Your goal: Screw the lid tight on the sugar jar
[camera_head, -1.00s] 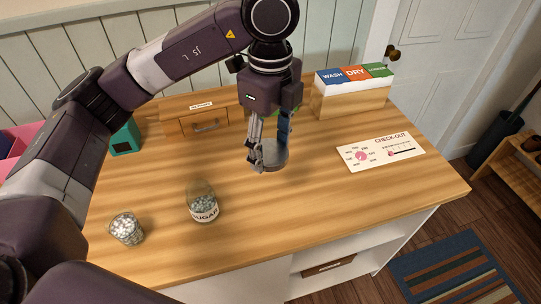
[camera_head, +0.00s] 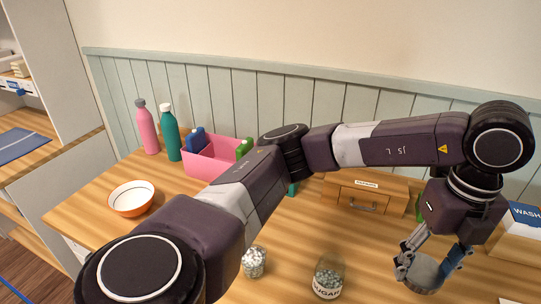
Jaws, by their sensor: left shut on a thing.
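The sugar jar (camera_head: 328,280) is a clear glass jar with a white SUGAR label and pale contents. It stands upright on the wooden counter at the bottom, right of centre, with no lid on its mouth. My left gripper (camera_head: 430,267) points down at the lower right, to the right of the jar. It is shut on a round grey lid (camera_head: 425,273), apart from the jar. Whether the lid touches the counter I cannot tell. My right gripper is not in view.
A second glass jar (camera_head: 254,262) with white contents stands left of the sugar jar, close by my arm. A small wooden drawer box (camera_head: 362,191) is behind. A pink bin (camera_head: 212,157), two bottles and an orange-white bowl (camera_head: 131,198) stand left.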

